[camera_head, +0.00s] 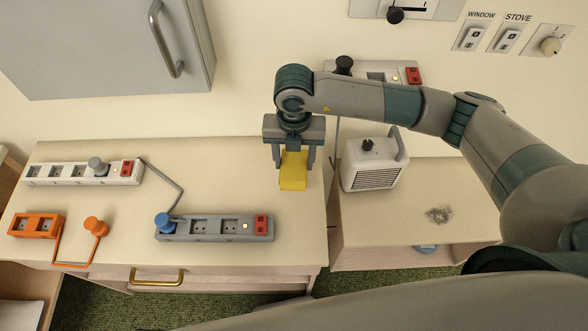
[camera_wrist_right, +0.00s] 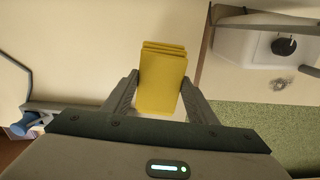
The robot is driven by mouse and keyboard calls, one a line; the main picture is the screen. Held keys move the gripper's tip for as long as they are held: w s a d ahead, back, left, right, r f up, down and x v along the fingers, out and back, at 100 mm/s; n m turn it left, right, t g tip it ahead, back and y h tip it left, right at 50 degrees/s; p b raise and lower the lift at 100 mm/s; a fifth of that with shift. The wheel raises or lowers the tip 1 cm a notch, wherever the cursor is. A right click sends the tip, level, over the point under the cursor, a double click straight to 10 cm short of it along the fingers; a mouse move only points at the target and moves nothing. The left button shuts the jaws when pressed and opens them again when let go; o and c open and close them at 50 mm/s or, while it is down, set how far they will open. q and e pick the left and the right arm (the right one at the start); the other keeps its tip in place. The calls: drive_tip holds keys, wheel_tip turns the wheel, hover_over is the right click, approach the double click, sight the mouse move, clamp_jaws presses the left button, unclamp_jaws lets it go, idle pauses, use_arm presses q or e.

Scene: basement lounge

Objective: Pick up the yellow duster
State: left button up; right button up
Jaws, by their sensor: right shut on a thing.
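The yellow duster (camera_head: 293,172) is a folded yellow block between the fingers of my right gripper (camera_head: 294,165), above the right part of the cream tabletop. In the right wrist view the duster (camera_wrist_right: 162,80) sits between the two fingers of the right gripper (camera_wrist_right: 162,100), which are shut on its sides. Whether the duster touches the tabletop is hard to tell. My left gripper is not in view.
A grey power strip (camera_head: 215,229) with a blue plug lies in front. A white strip (camera_head: 75,173) and an orange strip (camera_head: 36,225) lie left. A white heater (camera_head: 374,165) stands right on a lower cabinet. A wall cabinet (camera_head: 110,45) hangs upper left.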

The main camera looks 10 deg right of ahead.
sight(294, 162)
drive_tip(key=shift+r+b, duration=0.65)
drive_tip(key=shift+r, duration=1.65)
drive_tip(key=shift+o, duration=0.6)
